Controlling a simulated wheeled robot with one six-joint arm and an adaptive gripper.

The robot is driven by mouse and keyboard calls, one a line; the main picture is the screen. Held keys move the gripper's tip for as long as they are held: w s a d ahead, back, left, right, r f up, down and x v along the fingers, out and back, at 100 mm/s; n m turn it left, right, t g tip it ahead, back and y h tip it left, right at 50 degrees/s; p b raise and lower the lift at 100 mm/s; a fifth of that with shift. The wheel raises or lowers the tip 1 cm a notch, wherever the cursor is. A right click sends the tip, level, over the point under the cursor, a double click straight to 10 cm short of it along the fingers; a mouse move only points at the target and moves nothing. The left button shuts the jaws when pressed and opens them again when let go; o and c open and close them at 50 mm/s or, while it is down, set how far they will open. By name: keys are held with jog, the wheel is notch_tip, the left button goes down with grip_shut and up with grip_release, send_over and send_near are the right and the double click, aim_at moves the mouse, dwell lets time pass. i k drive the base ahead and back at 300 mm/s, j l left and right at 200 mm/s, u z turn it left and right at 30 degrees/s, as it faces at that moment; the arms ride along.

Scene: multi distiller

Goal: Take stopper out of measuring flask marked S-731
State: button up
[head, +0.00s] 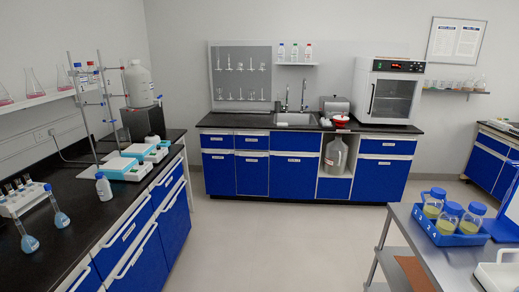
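Two long-necked flasks with blue liquid stand on the black left bench in the head view. One flask (29,243) is nearer and further left; the other flask (61,219) is a little behind it to the right. A small blue stopper (47,187) appears on the neck of the right flask. The top of the left flask is hard to make out against the white rack. No marking S-731 can be read on either flask. My gripper is not in view.
A white rack (20,200) with several small vessels stands behind the flasks. A white bottle (104,187) and blue-white devices (122,168) stand further along the bench. A blue tray (447,233) holds lidded jars on the right table. The middle floor (270,235) is clear.

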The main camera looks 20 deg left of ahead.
aim_at(47, 187)
jog(key=i+j+u, duration=0.1)
jog(key=u, duration=0.35)
jog(key=i+j+u, duration=0.2)
jog(key=u, duration=0.3)
jog(key=i, duration=0.65)
jog(key=i+l+z, duration=0.1)
jog(key=i+z, duration=0.15)
jog(key=i, duration=1.05)
jog(key=i+j+z, duration=0.2)
jog(key=i, duration=1.1)
jog(key=i+z, duration=0.25)
jog(key=z, duration=0.15)
jog(key=i+z, duration=0.25)
jog(key=z, duration=0.15)
jog(key=i+z, duration=0.1)
jog(key=z, duration=0.65)
jog(key=i+j+z, duration=0.1)
jog(key=z, duration=0.65)
jog(key=j+z, duration=0.25)
jog(key=z, duration=0.5)
jog(key=j+z, duration=0.2)
jog(key=z, duration=0.55)
jog(key=j+z, duration=0.15)
jog(key=z, duration=0.6)
jog(key=k+j+z, duration=0.1)
jog(key=z, duration=0.6)
jog(key=k+z, duration=0.15)
jog(key=z, duration=0.6)
jog(key=k+z, duration=0.15)
jog(key=z, duration=0.6)
